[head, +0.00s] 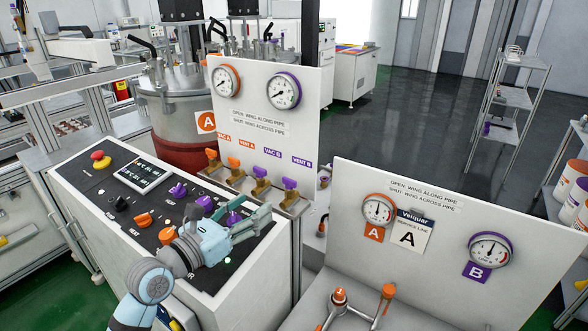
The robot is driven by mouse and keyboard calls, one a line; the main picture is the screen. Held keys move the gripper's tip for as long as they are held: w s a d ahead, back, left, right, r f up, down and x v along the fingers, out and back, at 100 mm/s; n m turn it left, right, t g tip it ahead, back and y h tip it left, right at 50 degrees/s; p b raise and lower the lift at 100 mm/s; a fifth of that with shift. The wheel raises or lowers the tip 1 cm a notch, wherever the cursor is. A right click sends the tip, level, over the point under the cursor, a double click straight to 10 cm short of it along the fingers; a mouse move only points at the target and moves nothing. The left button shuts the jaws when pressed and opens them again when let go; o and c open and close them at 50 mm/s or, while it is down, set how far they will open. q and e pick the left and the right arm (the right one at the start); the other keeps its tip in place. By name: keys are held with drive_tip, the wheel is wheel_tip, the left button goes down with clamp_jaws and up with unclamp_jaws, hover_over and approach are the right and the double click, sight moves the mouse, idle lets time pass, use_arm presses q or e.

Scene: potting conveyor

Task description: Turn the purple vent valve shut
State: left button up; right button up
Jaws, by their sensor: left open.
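The purple vent valve (289,183), under the "VENT B" label, is the rightmost of a row of brass valves along the foot of the rear white panel (262,102). Its purple wing sits on top of the brass body; it is too small to tell surely whether the wing lies along or across the pipe. My left gripper (262,222) is open and empty, above the right part of the black control panel. It is below and left of the vent valve in the picture, apart from it. My right gripper is not in view.
A purple vacuum valve (260,172) and two orange-winged valves (233,163) stand to the left in the row. The control panel (120,205) carries knobs and a red stop button (101,160). A second white gauge panel (440,240) stands at right.

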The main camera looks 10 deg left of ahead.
sight(288, 180)
use_arm(q)
drive_tip(key=shift+w, duration=0.4)
drive_tip(key=shift+w+d+r, duration=0.15)
drive_tip(key=shift+w, duration=0.05)
drive_tip(key=x, duration=0.3)
drive_tip(key=d+x, duration=0.1)
drive_tip(key=x, duration=0.1)
drive_tip(key=shift+r, duration=0.3)
drive_tip(key=x, duration=0.7)
drive_tip(key=shift+a+f+b, duration=0.2)
drive_tip(key=shift+f+b, duration=0.1)
drive_tip(key=shift+b, duration=0.05)
drive_tip(key=shift+s+r, duration=0.15)
drive_tip(key=c, duration=1.2)
drive_tip(key=p, duration=0.2)
drive_tip(key=shift+d+r+y+p, duration=0.1)
drive_tip(key=shift+r+y+p, duration=0.1)
drive_tip(key=shift+y+p, duration=0.15)
drive_tip(key=shift+n, duration=0.3)
drive_tip(key=shift+f, duration=0.25)
drive_tip(key=o, duration=1.2)
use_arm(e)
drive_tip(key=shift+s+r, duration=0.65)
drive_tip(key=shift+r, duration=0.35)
